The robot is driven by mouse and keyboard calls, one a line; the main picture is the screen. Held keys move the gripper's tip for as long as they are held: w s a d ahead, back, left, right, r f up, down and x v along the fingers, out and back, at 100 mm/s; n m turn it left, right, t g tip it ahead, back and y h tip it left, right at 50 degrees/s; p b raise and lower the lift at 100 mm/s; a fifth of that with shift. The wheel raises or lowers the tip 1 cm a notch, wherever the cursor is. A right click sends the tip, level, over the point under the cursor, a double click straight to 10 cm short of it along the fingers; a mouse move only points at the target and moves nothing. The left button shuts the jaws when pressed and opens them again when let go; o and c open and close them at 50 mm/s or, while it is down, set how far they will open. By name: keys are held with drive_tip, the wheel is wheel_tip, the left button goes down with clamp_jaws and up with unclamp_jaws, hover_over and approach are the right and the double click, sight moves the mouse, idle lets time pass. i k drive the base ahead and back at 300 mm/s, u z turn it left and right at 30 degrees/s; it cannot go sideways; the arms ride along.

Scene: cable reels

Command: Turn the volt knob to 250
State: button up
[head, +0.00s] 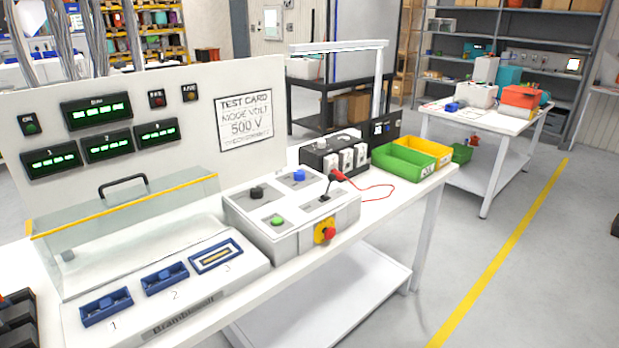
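A light grey control box (285,240) stands on the white bench. On its top are a black knob (256,193), a blue knob or button (299,175), a green button (277,221) and a dark toggle or lever (325,196). The labels and scale around them are too small to read, so I cannot tell which is the volt knob or where it points. A test card (245,117) on the back panel shows "500 V". My gripper is not in view.
A clear cover (130,225) with a yellow edge stands left of the box, behind blue sockets (165,279). A red stop button (329,233) sits on the box front. A red cable (375,187), green bin (404,163) and yellow bin (428,150) lie right. The aisle floor is clear.

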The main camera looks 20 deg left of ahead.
sight(299, 175)
drive_tip(key=z, duration=0.05)
drive_tip(key=k, duration=0.85)
drive_tip(key=u, duration=0.85)
drive_tip(key=i, duration=0.5)
drive_tip(key=z, duration=0.1)
